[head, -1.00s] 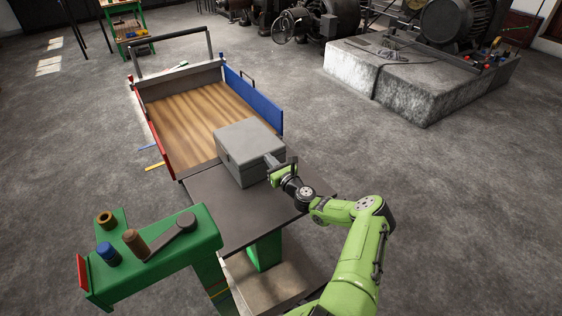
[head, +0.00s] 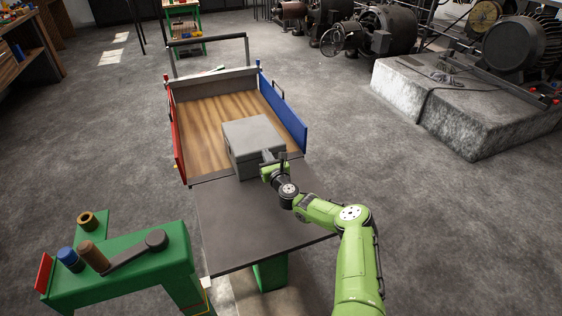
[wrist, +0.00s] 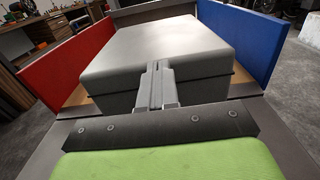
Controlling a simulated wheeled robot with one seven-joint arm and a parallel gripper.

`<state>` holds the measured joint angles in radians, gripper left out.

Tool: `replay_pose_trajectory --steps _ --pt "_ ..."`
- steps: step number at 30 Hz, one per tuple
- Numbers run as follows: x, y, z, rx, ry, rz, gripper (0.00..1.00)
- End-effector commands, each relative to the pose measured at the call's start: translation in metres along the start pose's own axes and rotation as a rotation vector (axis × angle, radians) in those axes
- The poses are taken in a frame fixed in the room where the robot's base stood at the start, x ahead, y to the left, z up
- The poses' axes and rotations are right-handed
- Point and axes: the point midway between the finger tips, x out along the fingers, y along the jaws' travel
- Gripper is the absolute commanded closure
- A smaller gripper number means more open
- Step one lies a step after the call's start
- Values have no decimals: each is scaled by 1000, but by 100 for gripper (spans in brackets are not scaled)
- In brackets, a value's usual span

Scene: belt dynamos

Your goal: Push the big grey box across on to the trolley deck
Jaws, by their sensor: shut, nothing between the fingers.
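The big grey box (head: 252,133) lies with most of its length over the wooden trolley deck (head: 205,118). Its near end is at the seam with the dark table top (head: 262,215), and I cannot tell exactly how much still overlaps the table. My gripper (head: 268,158) is shut and empty, at the near face of the box. In the wrist view the shut fingers (wrist: 153,72) are against or very close to the near face of the grey box (wrist: 160,45), around its middle. The fingers hide part of that face.
The deck has a red side board (head: 178,140) on the left and a blue side board (head: 283,112) on the right. The box is nearer the blue board. Bare deck shows left of and beyond the box. A green stand (head: 125,265) with a lever is at front left.

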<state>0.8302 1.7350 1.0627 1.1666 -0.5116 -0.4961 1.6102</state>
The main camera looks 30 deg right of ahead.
Motion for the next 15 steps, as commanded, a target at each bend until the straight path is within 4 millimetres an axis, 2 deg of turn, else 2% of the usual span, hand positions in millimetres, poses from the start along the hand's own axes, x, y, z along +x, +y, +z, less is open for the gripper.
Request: replay_pose_trajectory --steps 6,15 --pt "27 1 -1 -1 -7 -3 100" --pt "55 0 2 1 -6 -4 100"
